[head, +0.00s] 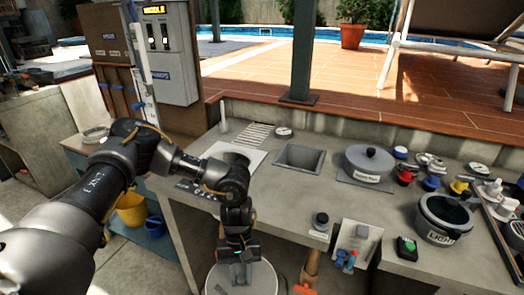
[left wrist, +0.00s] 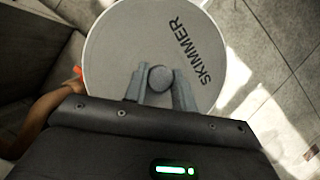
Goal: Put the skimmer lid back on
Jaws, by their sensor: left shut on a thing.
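The skimmer lid is a round pale disc with a dark knob and the word SKIMMER. It hangs low in front of the counter in the head view (head: 267,281) and fills the upper middle of the left wrist view (left wrist: 118,50). My left gripper (head: 239,262) is above it; in the left wrist view its fingers (left wrist: 160,84) are shut on the lid's knob (left wrist: 160,75). A pale square plate (head: 256,154) with a round opening is set in the counter behind my forearm, which partly hides it. My right gripper is not in view.
The grey counter (head: 285,190) has a square recess (head: 299,157), a lidded grey pot (head: 369,162) and a black-rimmed pot (head: 443,219). Several small coloured parts crowd its right side. A brown, orange-ended thing (head: 312,264) is close beside the lid. A yellow bucket (head: 131,211) stands at left.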

